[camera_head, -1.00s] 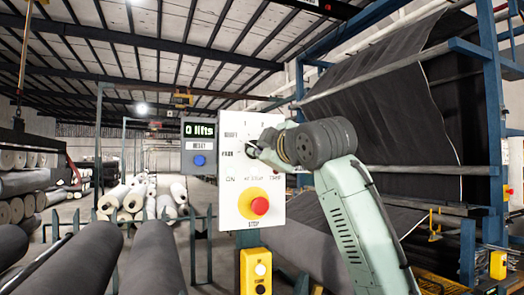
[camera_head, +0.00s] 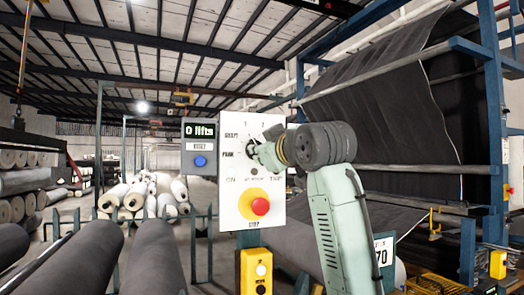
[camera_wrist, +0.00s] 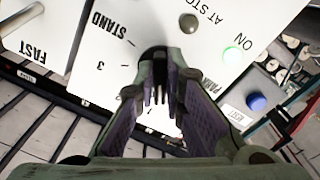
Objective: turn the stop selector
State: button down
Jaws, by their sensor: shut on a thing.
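A white control panel (camera_head: 229,197) stands upright in front of me in the head view and fills the top of the wrist view (camera_wrist: 95,75). My gripper (camera_head: 254,150) is at the panel's upper middle, with its fingers against the panel face. In the wrist view my gripper (camera_wrist: 158,75) is shut on a dark knob, the stop selector (camera_wrist: 153,54), between the fingertips. The fingers hide most of the knob, so I cannot tell where it points. Labels "3", "STAND" and "PARK" show around it.
A red stop button (camera_head: 260,206) on a yellow disc sits below my gripper. The ON lamp (camera_wrist: 232,54) is lit green. Left of the panel are a "0 lifts" display (camera_head: 199,131) and a blue reset button (camera_head: 199,161). Grey rolls (camera_head: 87,262) lie at lower left.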

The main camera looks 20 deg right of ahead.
jog(key=shift+m, duration=1)
jog(key=c, duration=1.7)
grip_release()
jog(key=s, duration=1.2)
jog(key=shift+d, duration=0.2)
